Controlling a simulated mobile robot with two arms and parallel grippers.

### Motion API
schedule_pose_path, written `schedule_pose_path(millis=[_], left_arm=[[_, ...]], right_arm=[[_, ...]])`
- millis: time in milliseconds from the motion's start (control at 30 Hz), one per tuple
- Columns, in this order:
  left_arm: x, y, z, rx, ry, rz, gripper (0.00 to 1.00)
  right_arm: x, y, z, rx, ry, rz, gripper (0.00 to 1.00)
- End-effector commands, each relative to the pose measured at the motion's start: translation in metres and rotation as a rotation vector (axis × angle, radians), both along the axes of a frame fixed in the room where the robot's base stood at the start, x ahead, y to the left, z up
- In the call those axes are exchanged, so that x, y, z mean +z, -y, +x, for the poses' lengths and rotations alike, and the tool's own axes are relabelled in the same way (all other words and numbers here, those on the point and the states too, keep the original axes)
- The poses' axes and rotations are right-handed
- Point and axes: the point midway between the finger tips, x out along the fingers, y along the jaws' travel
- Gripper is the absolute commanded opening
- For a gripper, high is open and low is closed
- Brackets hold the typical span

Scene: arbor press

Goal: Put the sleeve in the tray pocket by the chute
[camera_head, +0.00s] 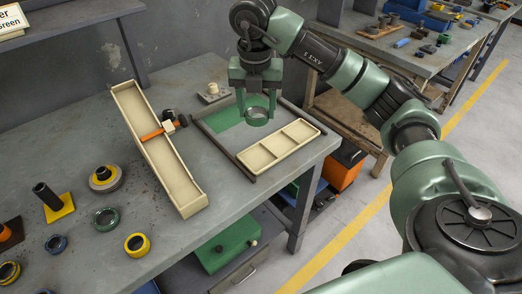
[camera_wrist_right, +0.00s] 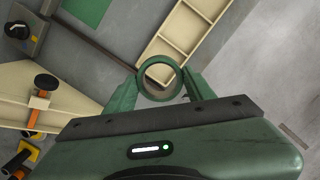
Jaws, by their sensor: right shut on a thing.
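My right gripper (camera_head: 257,108) points down and is shut on the sleeve (camera_head: 257,122), a short green ring. It holds the sleeve above the far side of the tray, near the green mat. In the right wrist view the sleeve (camera_wrist_right: 142,82) sits between the fingertips (camera_wrist_right: 160,85), its open bore facing the camera. The cream tray (camera_head: 278,146) has three pockets in a row, which look empty. The cream chute (camera_head: 178,178) is a long trough to its left; the tray's left pocket is the one nearest it. My left gripper is not in view.
An orange bar (camera_head: 152,134) crosses the chute. Dark rails (camera_head: 217,143) edge the green mat (camera_head: 226,112) and tray. A small grey block (camera_head: 213,93) stands behind. Several rings and flanges, including a yellow ring (camera_head: 137,244), lie on the bench left of the chute.

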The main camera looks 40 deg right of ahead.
Motion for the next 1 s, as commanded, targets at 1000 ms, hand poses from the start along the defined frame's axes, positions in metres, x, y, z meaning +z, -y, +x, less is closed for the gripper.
schedule_pose_path(millis=[1000], left_arm=[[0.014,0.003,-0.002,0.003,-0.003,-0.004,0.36]], right_arm=[[-0.144,0.000,0.000,-0.001,0.002,0.000,0.00]])
